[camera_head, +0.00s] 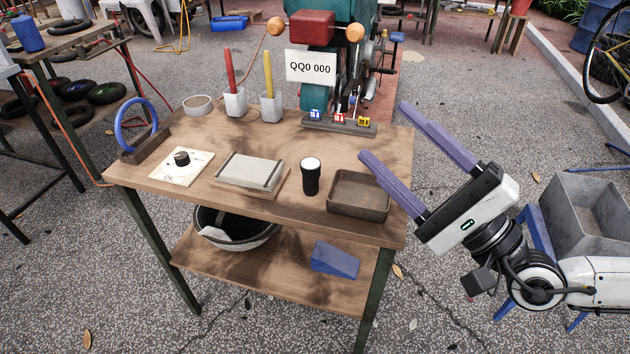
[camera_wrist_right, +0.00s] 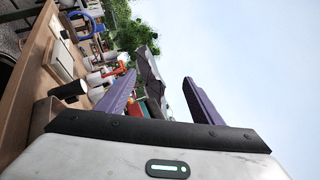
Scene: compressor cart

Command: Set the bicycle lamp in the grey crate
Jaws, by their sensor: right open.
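The bicycle lamp (camera_head: 311,176) is a small black cylinder with a bright white top. It stands upright on the wooden table, left of a shallow brown tray; its dark body also shows at the left of the right wrist view (camera_wrist_right: 70,90). The grey crate (camera_head: 572,231) is an open metal bin on a blue stand at the right, partly cut off by the frame edge. My right gripper (camera_head: 383,130) is open and empty, its purple fingers spread above the table's right end, right of the lamp and apart from it. My left gripper is not in view.
The brown tray (camera_head: 358,211) lies at the table's front right. A grey block on a board (camera_head: 249,172), a dial plate (camera_head: 180,168), pen cups, a blue ring (camera_head: 137,124) and a labelled rail (camera_head: 339,126) share the table. A bowl and blue wedge (camera_head: 334,259) sit below.

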